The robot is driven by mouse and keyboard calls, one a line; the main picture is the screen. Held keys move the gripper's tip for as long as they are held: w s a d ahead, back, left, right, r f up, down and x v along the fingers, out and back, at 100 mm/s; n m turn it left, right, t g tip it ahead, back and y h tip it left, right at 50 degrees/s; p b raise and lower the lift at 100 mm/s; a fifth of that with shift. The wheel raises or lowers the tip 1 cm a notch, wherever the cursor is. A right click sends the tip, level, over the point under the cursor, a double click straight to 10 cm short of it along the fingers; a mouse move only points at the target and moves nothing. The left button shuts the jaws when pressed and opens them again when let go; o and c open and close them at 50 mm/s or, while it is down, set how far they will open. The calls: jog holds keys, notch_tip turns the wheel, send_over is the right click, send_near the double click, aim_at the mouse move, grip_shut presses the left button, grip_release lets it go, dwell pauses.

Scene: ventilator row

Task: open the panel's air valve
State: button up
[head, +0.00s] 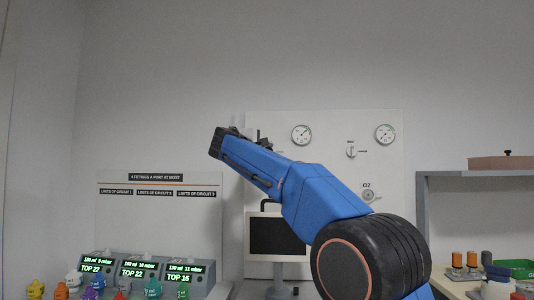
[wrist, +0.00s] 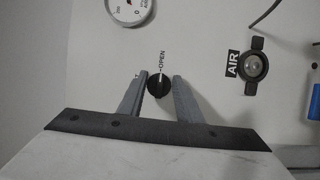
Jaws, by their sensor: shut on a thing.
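The panel's air valve is a small black round knob (wrist: 159,85) with a white pointer line, low in the middle of the wrist view. The pointer is turned up toward the word OPEN. A letter T of another label shows at the left finger. My gripper (wrist: 160,77) has its two grey fingers on either side of the knob and is shut on it. In the head view my blue arm covers this part of the white panel (head: 340,120), so the valve is hidden there.
An air gauge (wrist: 127,9) and a socket marked AIR (wrist: 254,67) flank the valve. The O2 valve (head: 351,152) and O2 socket (head: 369,196) are on the panel's right. A dark screen (head: 278,236) stands below. Ventilator displays (head: 140,271) and coloured fittings are at lower left.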

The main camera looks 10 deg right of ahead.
jog(key=o, duration=1)
jog(key=shift+f, duration=0.1)
jog(key=shift+o, duration=0.2)
jog(key=v, duration=1.7)
jog(key=shift+s, duration=0.2)
